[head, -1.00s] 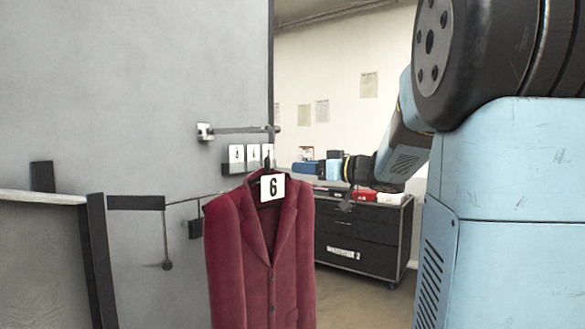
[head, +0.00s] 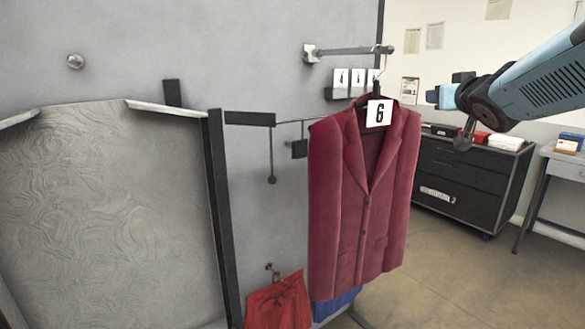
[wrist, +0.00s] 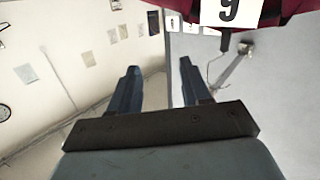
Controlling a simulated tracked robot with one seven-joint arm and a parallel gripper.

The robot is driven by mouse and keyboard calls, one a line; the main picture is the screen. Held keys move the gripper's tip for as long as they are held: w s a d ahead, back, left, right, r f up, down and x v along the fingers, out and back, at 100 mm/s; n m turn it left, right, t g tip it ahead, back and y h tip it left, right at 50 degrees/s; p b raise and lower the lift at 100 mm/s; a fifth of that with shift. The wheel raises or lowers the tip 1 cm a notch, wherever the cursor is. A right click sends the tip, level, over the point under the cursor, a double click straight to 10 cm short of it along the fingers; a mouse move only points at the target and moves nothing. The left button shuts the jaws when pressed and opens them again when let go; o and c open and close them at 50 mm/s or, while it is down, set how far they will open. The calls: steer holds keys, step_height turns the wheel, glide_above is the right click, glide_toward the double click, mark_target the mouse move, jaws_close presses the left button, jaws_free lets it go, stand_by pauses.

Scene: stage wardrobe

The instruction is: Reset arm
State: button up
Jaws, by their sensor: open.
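My gripper (head: 446,92) is open and empty at the right of the head view, held in the air to the right of the jacket's hanger. In the wrist view its two dark blue fingers (wrist: 159,67) stand apart with nothing between them. A dark red jacket (head: 350,210) with a white number 6 card (head: 379,113) hangs upright from the end of a short metal rail (head: 350,50). The card shows upside down at the top of the wrist view (wrist: 230,10). My gripper looks clear of the jacket and the hanger.
A grey panel (head: 230,50) stands behind the jacket. A dark-framed textured board (head: 100,200) is at left. Red shorts (head: 278,303) hang low beside the jacket. A black drawer cabinet (head: 460,180) and a side table (head: 568,165) stand behind at right. Floor at lower right is clear.

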steer(key=s+a+f+g, duration=0.5)
steer(key=s+f, duration=0.4)
steer(key=s, duration=0.2)
steer(key=s+a+f+g+y, duration=0.1)
steer(key=s+a+f+g, duration=0.4)
steer(key=s+f, duration=0.4)
steer(key=s+g, duration=0.1)
steer(key=s, duration=0.2)
steer(key=shift+a+f, duration=0.25)
steer(key=shift+a, duration=0.05)
steer(key=shift+c, duration=0.4)
steer(key=shift+d, duration=0.1)
